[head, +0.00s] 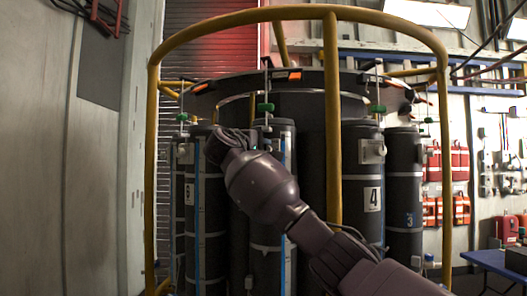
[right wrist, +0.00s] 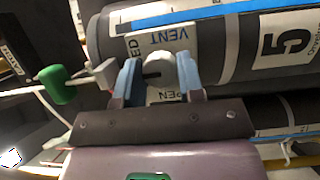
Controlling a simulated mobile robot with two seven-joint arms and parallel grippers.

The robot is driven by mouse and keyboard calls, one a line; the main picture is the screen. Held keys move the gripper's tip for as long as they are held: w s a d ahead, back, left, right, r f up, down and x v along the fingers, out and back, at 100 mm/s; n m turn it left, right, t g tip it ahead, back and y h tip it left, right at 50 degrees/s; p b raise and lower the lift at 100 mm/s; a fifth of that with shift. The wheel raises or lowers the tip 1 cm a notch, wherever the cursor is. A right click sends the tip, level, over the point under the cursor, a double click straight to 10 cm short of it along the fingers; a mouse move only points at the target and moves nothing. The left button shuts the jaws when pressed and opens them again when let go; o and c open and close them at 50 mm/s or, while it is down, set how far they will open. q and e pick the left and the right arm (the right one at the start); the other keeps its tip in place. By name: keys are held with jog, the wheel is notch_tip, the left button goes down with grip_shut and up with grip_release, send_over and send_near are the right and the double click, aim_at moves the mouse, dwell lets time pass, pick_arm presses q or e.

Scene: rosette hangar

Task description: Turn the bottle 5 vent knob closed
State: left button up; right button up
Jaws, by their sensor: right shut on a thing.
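In the right wrist view, bottle 5 (right wrist: 232,50) is a dark cylinder with a large "5" label. Its white round vent knob (right wrist: 160,60) sits on a white label with "VENT" and parts of two other words, "ED" at the left and "PEN" below. A short dark mark on the knob lies toward the left, the "ED" side. My right gripper (right wrist: 158,70) has its two blue fingers on either side of the knob, shut on it. In the head view my right arm reaches up to the bottles, and its wrist hides the knob and fingertips. My left gripper is not in view.
A yellow rail frame (head: 333,120) surrounds the bottle ring, with one post close to my right arm. Bottle 4 (head: 359,225) and bottle 3 (head: 403,185) stand to the right. A green valve handle (right wrist: 58,84) is left of the knob. A blue table (head: 490,262) is far right.

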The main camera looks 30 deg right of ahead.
jog(key=shift+f, duration=0.15)
jog(key=o, duration=0.9)
jog(key=shift+a, duration=0.15)
jog(key=b+v, duration=0.1)
jog(key=v, duration=0.9)
jog(key=shift+s+a, duration=0.15)
jog(key=shift+a, duration=0.15)
